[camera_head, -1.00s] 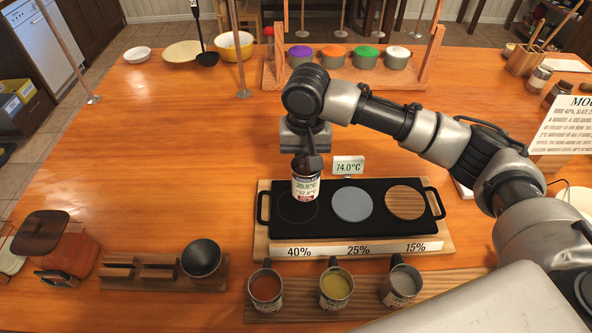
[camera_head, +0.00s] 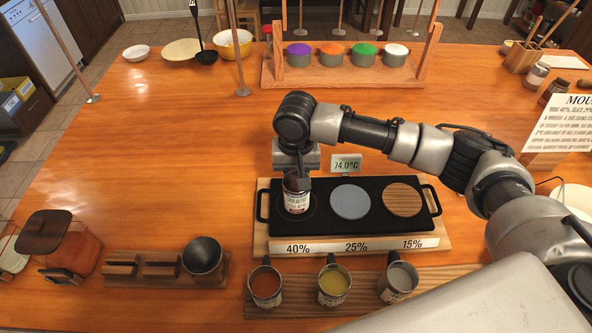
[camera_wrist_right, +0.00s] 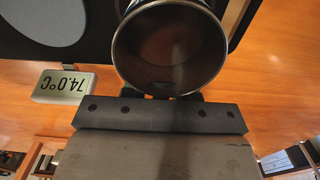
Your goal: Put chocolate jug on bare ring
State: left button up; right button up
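The chocolate jug (camera_head: 297,198), a metal jug with a white label, is upright at the left of the black warming plate (camera_head: 327,223). It covers much of the bare ring (camera_head: 312,207), above the 40% mark; I cannot tell if it touches. The right wrist view looks into the jug (camera_wrist_right: 168,50), which is dark brown inside. My right gripper (camera_head: 297,172) is shut on the jug at its back side; the fingertips (camera_wrist_right: 172,97) are mostly hidden. My left gripper is not in view.
A grey disc (camera_head: 350,202) and a wooden disc (camera_head: 403,201) lie on the plate. A temperature display (camera_head: 346,163) stands behind it. In front, three jugs (camera_head: 333,285) stand on a wooden board. A dark cup (camera_head: 203,257) stands at left.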

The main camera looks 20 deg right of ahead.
jog(key=shift+o, duration=0.5)
jog(key=shift+r, duration=0.35)
notch_tip(320, 180, up, 11)
jog(key=shift+f+b, duration=0.2)
jog(key=shift+b, duration=0.7)
jog(key=shift+r, duration=0.5)
jog(key=shift+r, duration=0.1)
